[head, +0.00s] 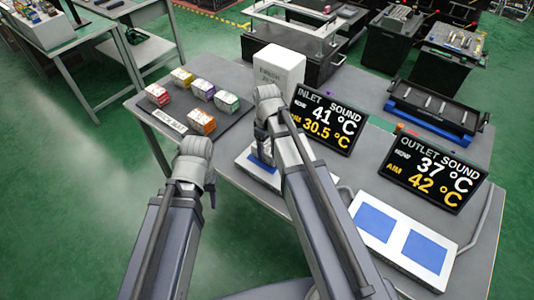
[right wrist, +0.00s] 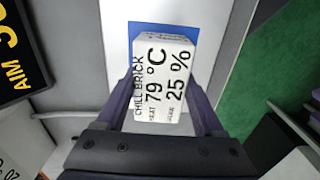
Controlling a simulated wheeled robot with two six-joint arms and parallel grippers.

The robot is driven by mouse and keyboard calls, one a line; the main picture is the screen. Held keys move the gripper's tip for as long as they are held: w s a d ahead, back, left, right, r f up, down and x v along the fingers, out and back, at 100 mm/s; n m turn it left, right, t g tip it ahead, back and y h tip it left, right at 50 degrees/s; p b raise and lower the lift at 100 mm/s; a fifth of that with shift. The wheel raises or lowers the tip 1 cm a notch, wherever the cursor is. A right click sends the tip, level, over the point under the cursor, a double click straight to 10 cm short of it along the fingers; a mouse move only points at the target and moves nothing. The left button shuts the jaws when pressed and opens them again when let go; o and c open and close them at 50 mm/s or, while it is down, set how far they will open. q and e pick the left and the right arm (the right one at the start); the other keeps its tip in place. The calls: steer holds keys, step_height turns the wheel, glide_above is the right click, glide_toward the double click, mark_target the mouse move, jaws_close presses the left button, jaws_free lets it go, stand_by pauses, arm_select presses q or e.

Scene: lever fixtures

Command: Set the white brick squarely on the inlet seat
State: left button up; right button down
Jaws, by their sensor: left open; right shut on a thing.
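The white brick (right wrist: 160,80), marked CHILL BRICK, 79 °C and 25 %, is between the fingers of my right gripper (right wrist: 165,105), which is shut on it. Beyond the brick, the blue pad (right wrist: 190,32) of a white plate shows; I cannot tell whether the brick touches it. In the head view the inlet seat (head: 243,158), a white plate with blue on it, is partly hidden by my right arm, as is the right gripper (head: 264,148). My left gripper (head: 211,192) is open, mostly hidden by its wrist, left of the seat and in front of the brick mat.
A dark mat (head: 232,117) holds several colour-marked bricks. The inlet screen (head: 326,118) reads 41 °C, aim 30.5; the outlet screen (head: 433,180) reads 37 °C, aim 42. A white box (head: 280,68) stands behind. The two-pad outlet plate (head: 383,256) is at right, its blue pads bare.

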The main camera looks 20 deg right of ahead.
mark_target(267, 147)
steer(key=shift+f, duration=0.15)
jaws_free()
stand_by(0.4)
step_height(267, 147, up, 12)
steer(key=p, duration=1.2)
steer(key=shift+r, duration=0.2)
steer(key=s+a+m+h, duration=0.1)
steer(key=s+a+m, duration=0.2)
steer(key=s+a, duration=0.7)
steer(key=s, duration=0.4)
steer(key=shift+s+a+m, duration=0.2)
steer(key=shift+a+m, duration=0.05)
steer(key=shift+m, duration=0.15)
